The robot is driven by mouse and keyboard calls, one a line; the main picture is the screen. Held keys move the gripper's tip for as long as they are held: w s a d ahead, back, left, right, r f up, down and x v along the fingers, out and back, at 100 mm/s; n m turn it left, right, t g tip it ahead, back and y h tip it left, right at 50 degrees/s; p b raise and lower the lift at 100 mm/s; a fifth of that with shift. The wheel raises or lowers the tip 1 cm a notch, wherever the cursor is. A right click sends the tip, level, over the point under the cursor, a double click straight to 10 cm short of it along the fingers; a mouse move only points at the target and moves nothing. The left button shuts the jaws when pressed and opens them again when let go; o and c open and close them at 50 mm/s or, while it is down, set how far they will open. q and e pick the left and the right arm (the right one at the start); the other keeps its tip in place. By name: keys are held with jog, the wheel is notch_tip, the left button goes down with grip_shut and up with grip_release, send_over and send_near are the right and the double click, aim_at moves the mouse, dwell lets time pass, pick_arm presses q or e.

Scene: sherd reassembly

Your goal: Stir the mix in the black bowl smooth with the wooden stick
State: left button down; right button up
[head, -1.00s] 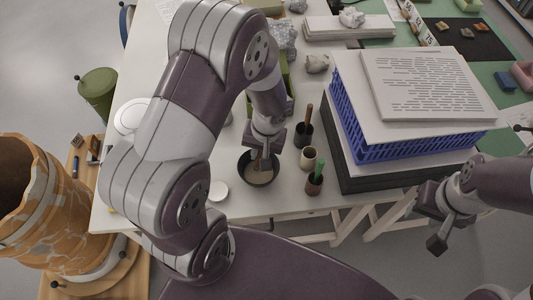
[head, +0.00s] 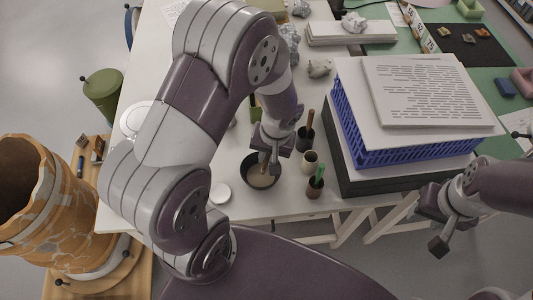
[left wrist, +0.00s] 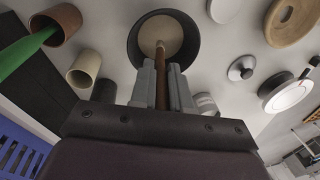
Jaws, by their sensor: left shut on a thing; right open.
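The black bowl (head: 247,172) stands on the white table near its front edge, with a beige mix (head: 262,178) in it. In the left wrist view the bowl (left wrist: 134,45) is at the top middle, the mix (left wrist: 163,30) inside it. My left gripper (head: 272,152) is over the bowl, shut on the wooden stick (left wrist: 162,85). The stick's lower end reaches into the bowl at the mix. How smooth the mix is cannot be told. My right gripper (head: 437,226) is open and empty at the right, off the table's front edge.
Close to the right of the bowl stand a cream cup (head: 310,162), a brown pot with a green-handled tool (head: 315,187) and a dark pot (head: 304,141). A white lid (head: 220,193) lies left. A blue crate (head: 372,150) is stacked farther right.

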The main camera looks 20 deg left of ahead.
pick_arm(q)
jog(key=r, duration=0.1)
jog(key=r+p, duration=0.2)
jog(key=shift+d+r, duration=0.15)
jog(key=shift+d, duration=0.1)
notch_tip(320, 180, up, 4)
jog(key=p, duration=0.3)
jog(key=shift+f, duration=0.35)
